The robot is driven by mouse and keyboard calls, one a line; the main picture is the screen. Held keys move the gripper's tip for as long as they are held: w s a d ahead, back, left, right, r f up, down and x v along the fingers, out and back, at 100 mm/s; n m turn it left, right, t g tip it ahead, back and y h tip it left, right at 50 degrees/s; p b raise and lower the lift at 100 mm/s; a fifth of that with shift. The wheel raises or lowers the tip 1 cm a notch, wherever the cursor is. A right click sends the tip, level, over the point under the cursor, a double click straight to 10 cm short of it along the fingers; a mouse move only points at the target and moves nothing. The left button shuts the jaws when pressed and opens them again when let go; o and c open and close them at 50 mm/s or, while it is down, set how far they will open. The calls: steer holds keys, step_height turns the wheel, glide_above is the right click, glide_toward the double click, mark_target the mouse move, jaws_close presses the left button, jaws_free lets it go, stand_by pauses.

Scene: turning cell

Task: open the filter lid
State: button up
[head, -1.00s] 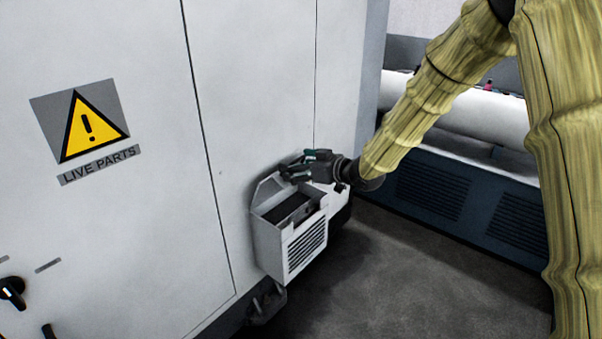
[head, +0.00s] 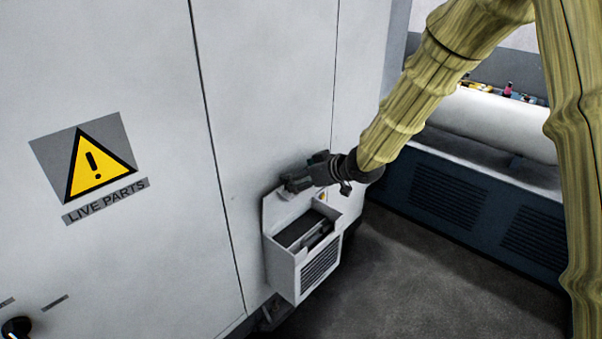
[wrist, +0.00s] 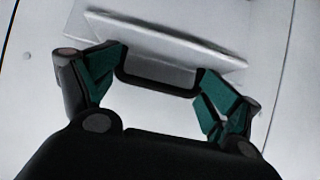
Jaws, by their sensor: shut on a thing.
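The filter box (head: 283,272) is a pale grey housing with a louvred front, mounted low on the white cabinet. Its lid (head: 273,212) stands raised at the back, near the cabinet wall, and the open top shows a dark inside (head: 298,230). My gripper (head: 297,183) is at the lid's upper edge and partly hides it. In the wrist view the lid (wrist: 165,40) lies across the top, with a dark bar handle (wrist: 158,86) between the green-padded fingers of my gripper (wrist: 157,82), which is shut on it.
The white cabinet (head: 120,260) with a yellow live-parts sign (head: 98,165) fills the left. A dark blue vented unit (head: 450,200) stands at the right. Dark floor (head: 420,290) lies free between them, in front of the box.

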steer(key=shift+w+r, duration=0.2)
steer(key=o, duration=1.1)
steer(key=shift+o, duration=0.5)
steer(key=shift+w+f, duration=0.15)
steer(key=shift+f, duration=0.05)
steer(key=shift+s+a, duration=0.1)
steer(key=shift+s, duration=0.1)
steer(key=shift+s+d+r, duration=0.25)
steer(key=shift+d+r, duration=0.05)
steer(key=shift+d, duration=0.1)
steer(key=v, duration=1.1)
